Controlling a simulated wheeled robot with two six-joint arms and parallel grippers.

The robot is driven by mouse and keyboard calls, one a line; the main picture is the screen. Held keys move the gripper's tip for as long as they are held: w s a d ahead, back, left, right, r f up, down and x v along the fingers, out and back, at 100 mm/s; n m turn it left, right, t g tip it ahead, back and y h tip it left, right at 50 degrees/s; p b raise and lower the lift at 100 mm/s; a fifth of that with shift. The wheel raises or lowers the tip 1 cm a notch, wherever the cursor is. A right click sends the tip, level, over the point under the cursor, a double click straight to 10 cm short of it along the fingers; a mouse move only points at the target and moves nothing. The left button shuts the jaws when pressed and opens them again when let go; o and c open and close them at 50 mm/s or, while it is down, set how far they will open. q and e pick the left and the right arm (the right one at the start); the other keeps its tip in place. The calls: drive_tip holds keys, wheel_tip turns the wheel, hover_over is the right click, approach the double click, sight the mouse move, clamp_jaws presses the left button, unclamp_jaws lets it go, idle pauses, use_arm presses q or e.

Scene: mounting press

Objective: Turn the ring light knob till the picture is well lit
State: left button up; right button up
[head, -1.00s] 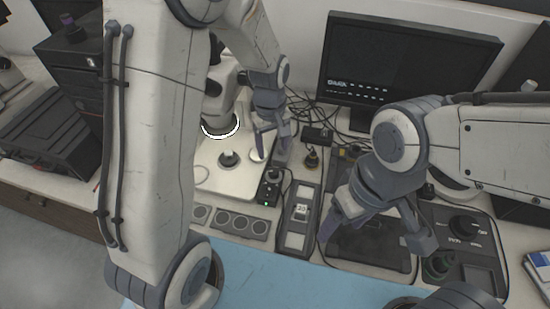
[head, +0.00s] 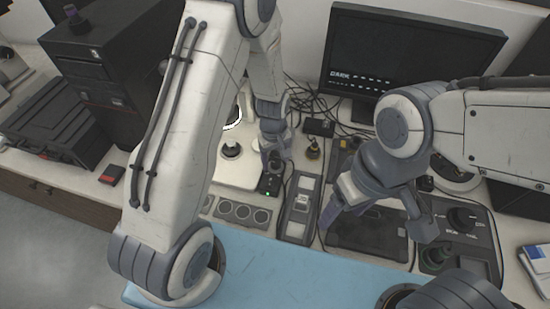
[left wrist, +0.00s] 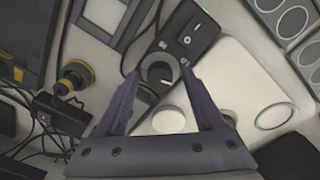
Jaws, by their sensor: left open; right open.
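The ring light knob (left wrist: 159,72) is a round dark dial with a light pointer, on a black control box (left wrist: 186,40) with a rocker switch. In the left wrist view it sits between the fingertips of my open left gripper (left wrist: 159,78), with no clear contact. In the head view my left gripper (head: 274,160) is low over that box (head: 268,186), which shows a green light and whose knob is mostly hidden. The ring light (head: 234,122) glows white, partly behind my left arm. The monitor (head: 405,60) is dark and reads "DARK". My right gripper (head: 376,215) is open and empty.
A white base plate (head: 233,174) with a black round piece (head: 231,149) lies left of the box. A brass-collared knob (head: 313,150) and loose cables are behind it. A dark flat pad (head: 368,238) lies under my right gripper. A blue mat (head: 280,268) lies in front.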

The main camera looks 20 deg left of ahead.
use_arm(q)
clamp_jaws()
drive_tip(key=shift+m, duration=0.3)
drive_tip(key=m+b, duration=0.1)
drive_tip(key=m, duration=0.4)
drive_tip(key=shift+m+b, duration=0.3)
drive_tip(key=shift+b, duration=0.1)
drive_tip(key=m+b, duration=0.1)
drive_tip(key=m, duration=0.4)
drive_tip(key=shift+w+r, duration=0.1)
drive_tip(key=shift+m, duration=0.4)
unclamp_jaws()
